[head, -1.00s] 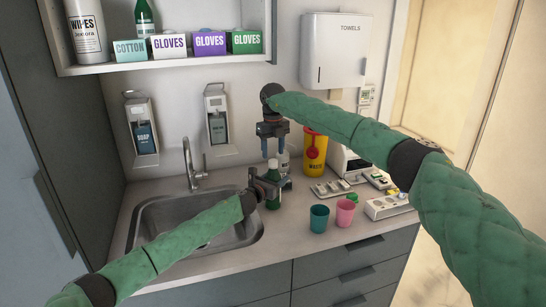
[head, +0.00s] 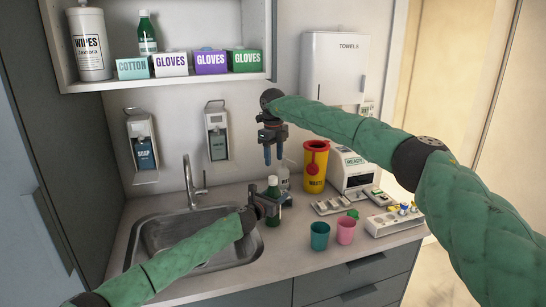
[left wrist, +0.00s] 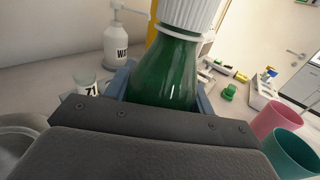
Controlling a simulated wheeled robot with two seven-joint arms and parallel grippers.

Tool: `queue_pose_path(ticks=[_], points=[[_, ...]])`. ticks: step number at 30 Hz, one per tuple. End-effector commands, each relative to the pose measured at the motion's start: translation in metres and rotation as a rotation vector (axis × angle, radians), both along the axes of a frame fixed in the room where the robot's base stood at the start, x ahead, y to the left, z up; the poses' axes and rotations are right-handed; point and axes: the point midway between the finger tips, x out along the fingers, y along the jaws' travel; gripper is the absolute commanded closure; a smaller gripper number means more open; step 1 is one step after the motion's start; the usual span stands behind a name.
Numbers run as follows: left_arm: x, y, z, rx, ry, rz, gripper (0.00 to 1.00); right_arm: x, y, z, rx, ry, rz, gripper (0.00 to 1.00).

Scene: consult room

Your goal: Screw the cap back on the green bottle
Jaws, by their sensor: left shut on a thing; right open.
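The green bottle (head: 273,191) stands upright at the right of the sink. My left gripper (head: 268,207) is shut around its body, which shows close up in the left wrist view (left wrist: 163,72). A white ribbed cap (left wrist: 190,14) sits on the bottle's neck in the left wrist view, with a white ring just below it. Its top is cut off by the frame, and I cannot tell how tight it is. My right gripper (head: 273,158) is open and empty, a little above the bottle and pointing down.
A teal cup (head: 319,236) and a pink cup (head: 346,231) stand right of the bottle. A pump bottle (head: 283,177) and a yellow waste bin (head: 315,167) stand behind. A small green object (head: 352,213) lies near trays. The sink (head: 190,237) is at left.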

Motion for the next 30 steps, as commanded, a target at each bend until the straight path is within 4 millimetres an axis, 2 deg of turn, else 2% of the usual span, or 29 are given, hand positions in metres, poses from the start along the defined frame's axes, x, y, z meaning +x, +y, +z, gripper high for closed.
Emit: queue_pose_path(ticks=[3, 9, 23, 30], points=[[0.0, 0.0, -0.001, 0.001, 0.001, 0.0, 1.0, -0.001, 0.002, 0.0, 0.013, 0.008, 0.11, 0.52], [0.0, 0.0, -0.001, 0.001, 0.001, 0.0, 1.0, -0.001, 0.003, 0.0, 0.017, 0.008, 0.218, 0.52], [0.0, 0.0, -0.001, 0.001, 0.001, 0.0, 1.0, -0.001, 0.003, -0.001, 0.017, 0.009, 0.235, 0.52], [0.0, 0.0, -0.001, 0.001, 0.001, 0.0, 1.0, -0.001, 0.003, -0.015, 0.017, 0.009, 0.234, 0.52]])
